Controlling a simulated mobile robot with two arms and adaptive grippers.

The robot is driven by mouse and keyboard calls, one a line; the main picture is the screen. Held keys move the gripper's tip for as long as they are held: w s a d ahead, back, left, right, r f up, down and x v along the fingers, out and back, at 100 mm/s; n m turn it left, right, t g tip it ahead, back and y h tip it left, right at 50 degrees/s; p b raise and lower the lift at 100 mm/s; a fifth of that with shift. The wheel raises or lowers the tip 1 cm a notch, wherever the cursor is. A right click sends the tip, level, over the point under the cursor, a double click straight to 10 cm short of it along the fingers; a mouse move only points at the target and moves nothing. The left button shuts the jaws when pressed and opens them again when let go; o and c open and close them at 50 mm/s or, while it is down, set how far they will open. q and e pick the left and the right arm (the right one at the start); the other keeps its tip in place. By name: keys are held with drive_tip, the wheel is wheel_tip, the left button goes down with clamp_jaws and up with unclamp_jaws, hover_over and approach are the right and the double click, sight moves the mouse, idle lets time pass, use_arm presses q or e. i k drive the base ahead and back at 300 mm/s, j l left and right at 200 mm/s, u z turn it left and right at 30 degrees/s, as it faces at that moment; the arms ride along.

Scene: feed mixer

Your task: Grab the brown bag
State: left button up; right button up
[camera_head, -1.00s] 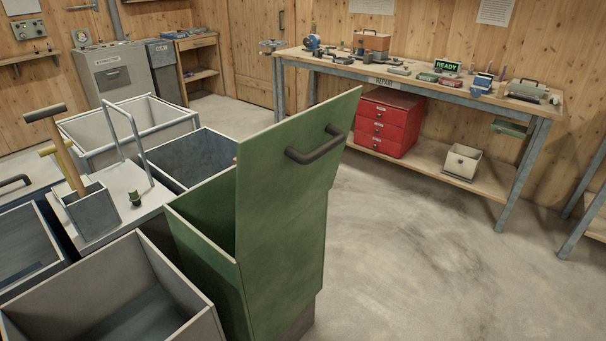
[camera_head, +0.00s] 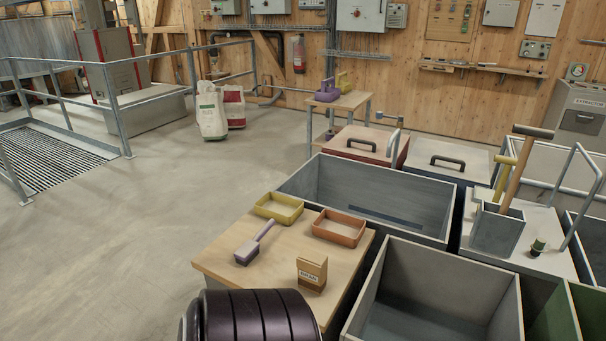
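A small brown bag (camera_head: 312,272) with a pale label stands upright near the front right of a light wooden table top (camera_head: 222,268). It looks box-like with a folded top. Neither of my grippers shows in the head view.
On the same top are a yellow tray (camera_head: 279,207), an orange tray (camera_head: 339,229) and a purple brush (camera_head: 252,246). Open grey bins (camera_head: 440,292) adjoin on the right. White sacks (camera_head: 211,112) stand on the floor farther back. Open floor lies left of the table.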

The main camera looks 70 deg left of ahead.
sight(312, 266)
drive_tip(key=u, duration=2.25)
